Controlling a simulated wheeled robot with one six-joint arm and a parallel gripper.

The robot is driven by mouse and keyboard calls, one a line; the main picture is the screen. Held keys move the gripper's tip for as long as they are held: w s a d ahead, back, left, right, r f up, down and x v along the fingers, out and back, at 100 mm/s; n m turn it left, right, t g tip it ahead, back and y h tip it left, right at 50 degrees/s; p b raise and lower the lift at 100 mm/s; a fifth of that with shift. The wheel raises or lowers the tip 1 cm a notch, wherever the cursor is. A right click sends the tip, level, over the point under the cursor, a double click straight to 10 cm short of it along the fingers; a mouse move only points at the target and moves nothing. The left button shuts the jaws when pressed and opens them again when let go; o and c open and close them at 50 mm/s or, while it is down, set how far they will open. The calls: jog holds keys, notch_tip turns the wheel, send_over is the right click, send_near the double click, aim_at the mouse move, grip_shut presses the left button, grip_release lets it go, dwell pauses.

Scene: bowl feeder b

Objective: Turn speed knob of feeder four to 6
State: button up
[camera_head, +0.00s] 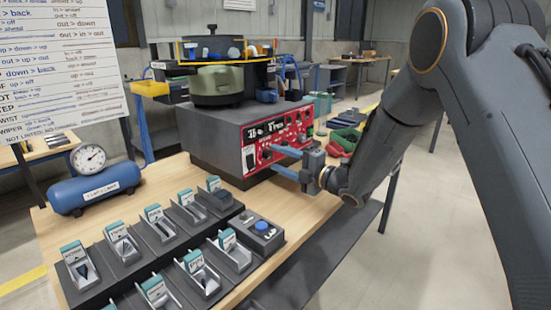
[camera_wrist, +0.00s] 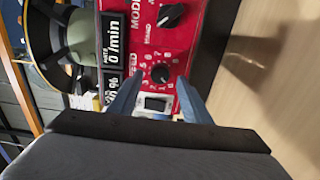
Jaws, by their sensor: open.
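The feeder's red control panel (camera_head: 246,139) is on the front of a grey box with a bowl on top. In the wrist view, a small round black knob (camera_wrist: 160,73) sits on the red panel inside a ring of white numbers, by partly hidden lettering ending in "EED". Its pointer setting is too small to read surely. My gripper (camera_wrist: 158,83) is open, with its blue fingertips either side of this knob's lower edge; contact cannot be told. In the head view my gripper (camera_head: 272,159) is in front of the panel and hides part of it.
Another black knob (camera_wrist: 170,16) and a display reading 0 /min (camera_wrist: 114,40) are near the small knob. A white-framed switch (camera_wrist: 156,104) lies between the fingers. A blue tank with a gauge (camera_head: 95,188) and labelled part trays (camera_head: 160,225) stand on the bench.

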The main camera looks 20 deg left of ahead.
jog(key=shift+x, duration=1.05)
jog(key=c, duration=1)
jog(key=shift+c, duration=0.2)
jog(key=shift+m, duration=0.3)
